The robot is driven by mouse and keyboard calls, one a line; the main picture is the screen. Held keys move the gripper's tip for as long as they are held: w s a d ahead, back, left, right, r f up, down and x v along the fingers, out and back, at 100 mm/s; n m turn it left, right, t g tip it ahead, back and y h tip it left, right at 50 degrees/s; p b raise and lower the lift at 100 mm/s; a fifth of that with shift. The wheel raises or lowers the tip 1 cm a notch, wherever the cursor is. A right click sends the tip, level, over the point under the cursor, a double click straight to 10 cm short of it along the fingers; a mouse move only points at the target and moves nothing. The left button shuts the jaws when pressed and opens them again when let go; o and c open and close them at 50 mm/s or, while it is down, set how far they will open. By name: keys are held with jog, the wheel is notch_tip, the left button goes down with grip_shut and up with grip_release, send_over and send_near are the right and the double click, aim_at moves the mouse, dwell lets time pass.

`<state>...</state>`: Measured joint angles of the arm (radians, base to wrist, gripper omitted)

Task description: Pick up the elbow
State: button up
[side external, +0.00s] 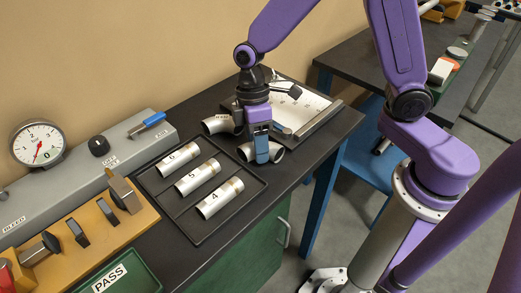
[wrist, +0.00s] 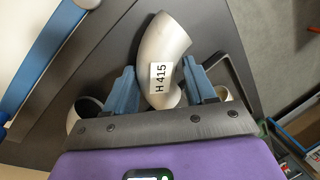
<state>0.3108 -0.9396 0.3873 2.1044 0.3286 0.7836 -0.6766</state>
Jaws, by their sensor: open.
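A grey metal elbow with a white "H 415" label (wrist: 172,38) lies on the dark bench between my fingers in the wrist view. It appears to be the elbow (side external: 277,154) at the bench's front side in the side view, partly hidden behind a blue finger. My gripper (side external: 262,155) points down over it with its jaws open; in the wrist view the blue fingers (wrist: 160,82) stand on either side of it. I cannot tell whether they touch it. A second elbow (side external: 216,125) lies behind and left of my gripper.
A black tray (side external: 204,236) with several numbered metal cylinders (side external: 194,182) lies left of my gripper. A white board (side external: 308,104) with a metal bar lies close on the right. A grey gauge panel (side external: 75,165) and a yellow block rack (side external: 95,232) stand further left.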

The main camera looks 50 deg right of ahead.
jog(key=c, duration=0.9)
jog(key=shift+o, duration=0.2)
jog(key=shift+r, duration=0.2)
grip_shut()
jog(key=shift+r, duration=0.25)
notch_tip(320, 180, up, 2)
jog(key=shift+r, duration=0.2)
jog(key=s+r, duration=0.1)
jog(key=s+d+r, duration=0.1)
jog(key=r, duration=0.1)
jog(key=s+d+r, duration=0.1)
jog(key=s+r, duration=0.1)
jog(key=s+d+r, duration=0.4)
jog(key=s, duration=0.4)
jog(key=shift+s+d+r, duration=0.15)
jog(key=shift+s+r, duration=0.15)
jog(key=shift+r, duration=0.05)
